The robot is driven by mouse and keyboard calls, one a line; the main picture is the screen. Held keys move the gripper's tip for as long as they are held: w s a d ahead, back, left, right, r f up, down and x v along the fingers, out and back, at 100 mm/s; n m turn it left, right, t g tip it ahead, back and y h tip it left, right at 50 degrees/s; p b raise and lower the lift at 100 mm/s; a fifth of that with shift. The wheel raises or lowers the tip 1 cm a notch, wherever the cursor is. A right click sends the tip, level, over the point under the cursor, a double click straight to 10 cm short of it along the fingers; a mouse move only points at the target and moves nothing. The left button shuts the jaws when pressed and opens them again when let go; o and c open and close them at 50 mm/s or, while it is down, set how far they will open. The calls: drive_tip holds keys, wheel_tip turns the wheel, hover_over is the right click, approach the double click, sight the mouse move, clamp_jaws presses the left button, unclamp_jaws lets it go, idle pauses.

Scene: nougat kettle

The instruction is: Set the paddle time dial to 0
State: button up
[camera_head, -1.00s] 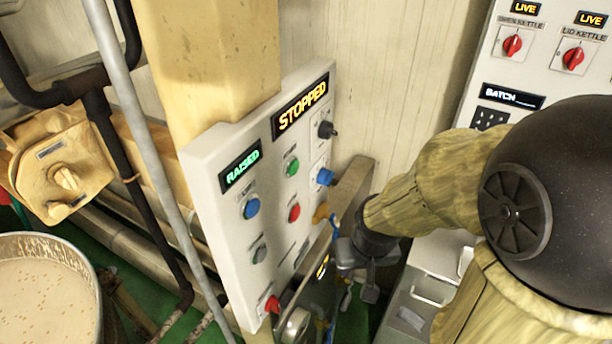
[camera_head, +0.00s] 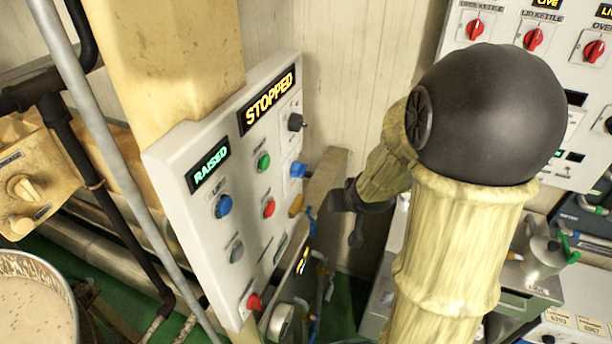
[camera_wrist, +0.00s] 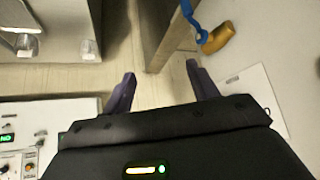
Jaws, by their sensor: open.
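The control panel (camera_head: 190,165) stands left of my gripper in the head view, with "RAISED" and "STOPPED" displays. A black knob (camera_head: 296,122) is at its upper right and a blue knob (camera_head: 299,170) below it. I cannot read which of these is the paddle time dial, or its setting. My gripper (camera_head: 346,217) is open and empty, right of the panel's right edge and lower than both knobs in the picture. In the wrist view my gripper (camera_wrist: 160,74) has its two dark fingers apart with nothing between them. No dial is clear between them.
A brass padlock-like piece (camera_wrist: 220,38) on a blue loop hangs at the wrist view's upper right. A second panel (camera_head: 500,50) with red knobs stands right. A kettle (camera_head: 35,262) of pale mix is at lower left.

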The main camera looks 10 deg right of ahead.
sight(299, 171)
drive_tip(key=w+d+r+t+y, duration=0.1)
drive_tip(key=w+d+t+y, duration=0.3)
drive_tip(key=w+y, duration=0.25)
drive_tip(key=s+d+r+m+y, duration=0.1)
drive_tip(key=s+d+r+y, duration=0.1)
drive_tip(key=s+y, duration=0.6)
drive_tip(key=shift+g+y+b, duration=0.4)
drive_tip(key=shift+y, duration=0.05)
drive_tip(key=p+x, duration=0.5)
drive_tip(key=x, duration=1.2)
drive_tip(key=shift+s, duration=0.1)
